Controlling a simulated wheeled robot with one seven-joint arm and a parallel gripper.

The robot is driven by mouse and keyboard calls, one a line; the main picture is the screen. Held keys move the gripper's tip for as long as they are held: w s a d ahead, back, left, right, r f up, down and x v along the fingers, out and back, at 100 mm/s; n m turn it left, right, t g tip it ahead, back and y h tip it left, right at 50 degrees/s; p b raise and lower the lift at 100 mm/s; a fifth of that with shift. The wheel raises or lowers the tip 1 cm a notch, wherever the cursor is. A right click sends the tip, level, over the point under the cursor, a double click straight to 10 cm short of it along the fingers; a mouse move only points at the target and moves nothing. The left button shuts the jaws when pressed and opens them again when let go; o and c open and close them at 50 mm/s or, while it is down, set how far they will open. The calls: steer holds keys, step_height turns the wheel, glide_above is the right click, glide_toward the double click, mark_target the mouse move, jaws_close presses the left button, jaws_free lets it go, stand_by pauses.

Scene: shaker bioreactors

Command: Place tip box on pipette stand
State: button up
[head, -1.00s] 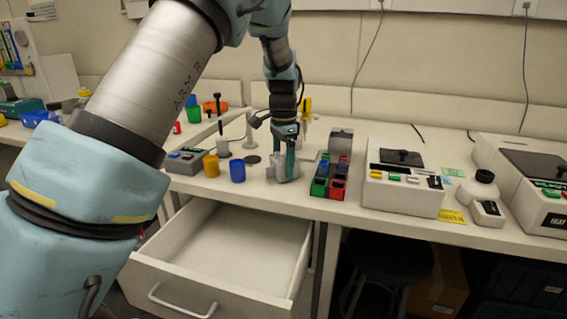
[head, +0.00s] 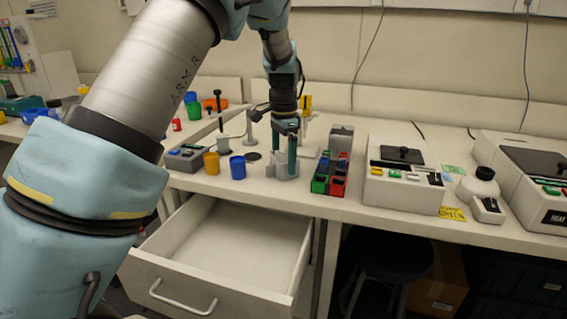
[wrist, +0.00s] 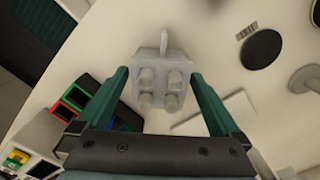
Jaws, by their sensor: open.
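My gripper (head: 287,170) is open, with its teal fingers pointing down at the bench. In the wrist view the fingers (wrist: 160,76) stand on either side of a small pale grey block (wrist: 147,96) with several round pegs and a flat tab. The block also shows at the fingertips in the head view (head: 272,168). I cannot tell whether the fingers touch it, or whether it is the tip box. A pale stand with a yellow part (head: 306,104) is behind the gripper, partly hidden; I cannot tell if it is the pipette stand.
Red, green and black boxes (head: 322,184) stand close right of the gripper. An orange cup (head: 211,163) and a blue cup (head: 237,168) stand left. A white device (head: 402,190) is further right. An open drawer (head: 225,250) juts out below the bench.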

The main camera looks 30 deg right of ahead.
step_height(320, 180, up, 11)
steer(key=b, duration=0.1)
steer(key=w+a+f+n, duration=0.1)
steer(key=a+f+n, duration=0.25)
steer(key=a, duration=0.75)
steer(key=a+f+n, duration=0.2)
steer(key=a+n, duration=0.3)
steer(key=a, duration=0.6)
steer(key=s+a+f+n, duration=0.2)
steer(key=s+a, duration=0.2)
steer(key=a, duration=0.1)
steer(key=s+a+f+n+t, duration=0.1)
steer(key=s+a+f+n, duration=0.1)
steer(key=s+a+n, duration=0.1)
steer(key=s+a+f+n, duration=0.2)
steer(key=s+a, duration=0.3)
steer(key=a, duration=0.3)
steer(key=shift+s+n+t, duration=0.15)
steer(key=shift+n+t, duration=0.15)
steer(key=shift+n, duration=0.25)
steer(key=shift+c, duration=0.2)
